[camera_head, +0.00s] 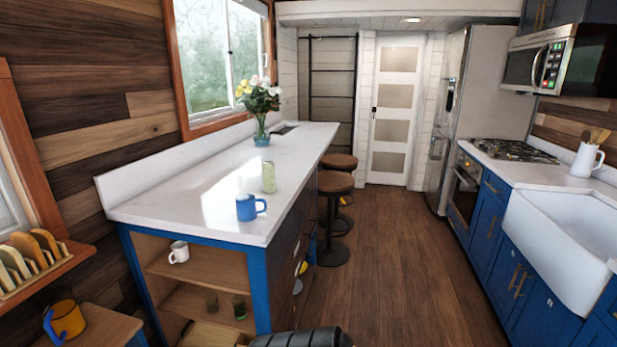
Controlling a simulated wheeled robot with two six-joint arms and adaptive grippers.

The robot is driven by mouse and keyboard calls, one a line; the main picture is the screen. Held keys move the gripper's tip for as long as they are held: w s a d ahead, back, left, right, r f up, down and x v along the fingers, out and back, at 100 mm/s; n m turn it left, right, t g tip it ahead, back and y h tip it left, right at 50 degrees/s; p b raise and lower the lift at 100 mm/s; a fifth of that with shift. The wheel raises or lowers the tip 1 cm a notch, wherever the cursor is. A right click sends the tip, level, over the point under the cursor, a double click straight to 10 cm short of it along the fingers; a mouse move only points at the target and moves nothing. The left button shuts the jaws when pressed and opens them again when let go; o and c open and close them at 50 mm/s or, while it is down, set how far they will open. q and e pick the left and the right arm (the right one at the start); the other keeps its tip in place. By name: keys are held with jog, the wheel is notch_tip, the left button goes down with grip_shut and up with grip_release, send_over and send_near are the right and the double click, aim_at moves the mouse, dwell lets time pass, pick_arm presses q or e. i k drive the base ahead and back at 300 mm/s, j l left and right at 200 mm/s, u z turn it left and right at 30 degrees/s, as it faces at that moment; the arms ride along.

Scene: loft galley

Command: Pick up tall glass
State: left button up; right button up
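A tall, pale green, see-through cylinder that looks like the tall glass (268,177) stands upright on the white counter (190,190), near its right edge. A blue mug (247,208) stands in front of it, a little to the left and apart from it. Neither of my grippers shows in the head view.
A vase of flowers (262,130) stands farther back on the counter. A white mug (179,252) sits on the upper shelf. Brown stools (335,182) stand along the counter's right side. The wooden floor (400,260) between counter and sink (565,235) is clear.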

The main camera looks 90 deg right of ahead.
aim_at(269, 175)
jog(key=l+z, duration=0.1)
jog(key=z, duration=2.35)
